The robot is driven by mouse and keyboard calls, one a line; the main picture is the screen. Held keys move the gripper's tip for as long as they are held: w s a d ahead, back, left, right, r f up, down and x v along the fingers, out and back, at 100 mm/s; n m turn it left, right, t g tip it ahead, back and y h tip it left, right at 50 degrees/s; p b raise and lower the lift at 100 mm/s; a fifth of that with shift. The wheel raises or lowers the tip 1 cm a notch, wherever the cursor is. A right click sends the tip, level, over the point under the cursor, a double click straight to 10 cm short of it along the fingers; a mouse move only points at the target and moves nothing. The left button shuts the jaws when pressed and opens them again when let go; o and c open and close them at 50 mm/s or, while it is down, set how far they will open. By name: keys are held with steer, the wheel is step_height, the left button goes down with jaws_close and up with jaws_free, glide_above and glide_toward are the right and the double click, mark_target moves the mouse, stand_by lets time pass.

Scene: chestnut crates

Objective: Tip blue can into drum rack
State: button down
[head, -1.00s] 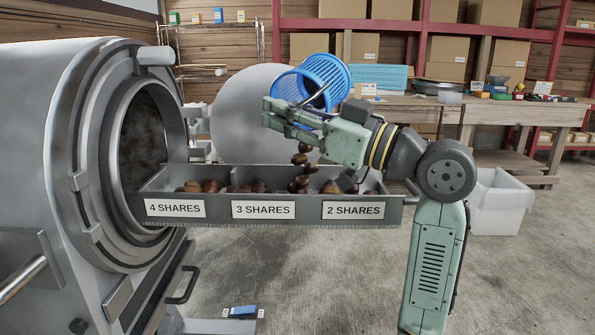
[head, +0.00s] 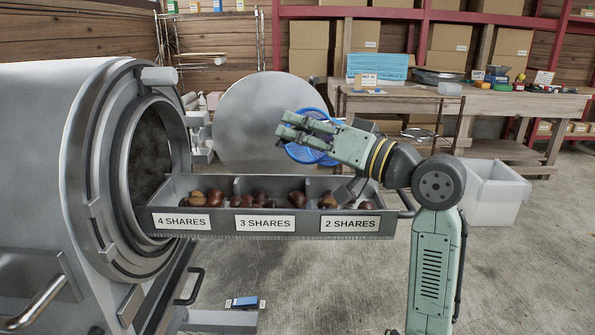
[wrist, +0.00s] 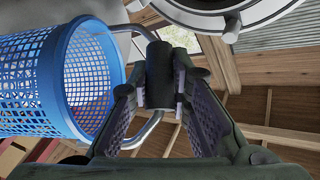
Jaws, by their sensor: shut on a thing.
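The blue can (head: 303,155) is a perforated basket with a handle. In the head view it hangs behind my gripper (head: 283,131), which hides most of it, above the back of the drum rack. In the wrist view my gripper (wrist: 160,85) is shut on the handle's dark grip, with the can (wrist: 45,80) at the left. I see no chestnuts in its visible part. The drum rack (head: 222,225) is a grey tray with three compartments, labelled 4, 3 and 2 shares from left to right. Chestnuts lie in all three; my arm partly hides the 2 shares compartment.
The grey drum (head: 95,95) stands at the left with its round mouth open behind the rack's left end. A round metal disc (head: 265,110) is behind the rack. A white bin (head: 490,195) stands at the right, before a wooden workbench (head: 490,100).

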steer(key=w+d+r+m+p, duration=0.2)
steer(key=w+m+p, duration=0.1)
steer(key=m, duration=0.1)
steer(key=w+d+r+m+h+p, duration=0.1)
steer(key=w+r+m+p, duration=0.1)
steer(key=w+m+p, duration=0.1)
steer(key=w+d+r+m+g+h+p, duration=0.1)
steer(key=w+d+r+m+p, duration=0.1)
steer(key=w+m, duration=0.3)
steer(key=shift+w+d+r+m+p, duration=0.15)
steer(key=shift+d+r+m+p, duration=0.2)
steer(key=shift+r+p, duration=0.35)
steer(key=shift+w+d+f+m, duration=0.2)
steer(key=shift+w+f+m, duration=0.05)
steer(key=shift+w+m, duration=0.2)
steer(key=shift+w+d+f+m, duration=0.2)
steer(key=shift+w+f+m, duration=0.1)
steer(key=shift+w, duration=0.1)
steer(key=shift+h, duration=0.3)
